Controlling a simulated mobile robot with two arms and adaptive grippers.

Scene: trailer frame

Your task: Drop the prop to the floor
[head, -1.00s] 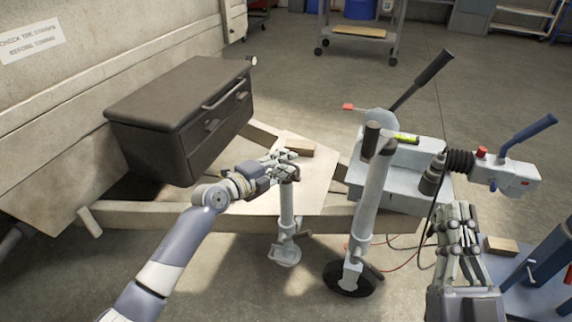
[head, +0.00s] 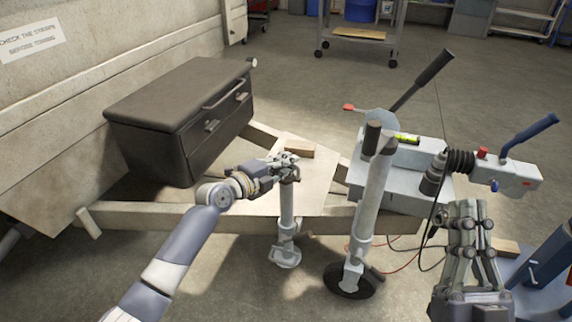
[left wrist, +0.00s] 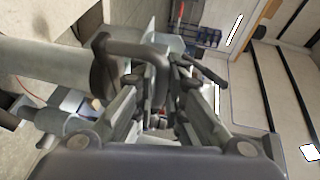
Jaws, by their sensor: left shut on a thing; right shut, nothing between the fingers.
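The prop (head: 287,212) is a grey upright tube with a flat foot (head: 286,258), standing beside the trailer's front frame beam. I cannot tell whether the foot touches the floor. My left gripper (head: 284,165) is at the top of the prop, shut on its handle. In the left wrist view the grey curved handle (left wrist: 135,49) passes at the fingers (left wrist: 158,85), which partly hide it. My right gripper (head: 465,210) is shut and empty, held up at the lower right, apart from the prop.
A jockey wheel (head: 351,280) on a thick tube stands right of the prop. The coupling with a blue lever (head: 528,135) lies further right. A black toolbox (head: 160,115) sits on the frame at left. A wooden block (head: 300,149) lies behind the left gripper. Open floor lies in front.

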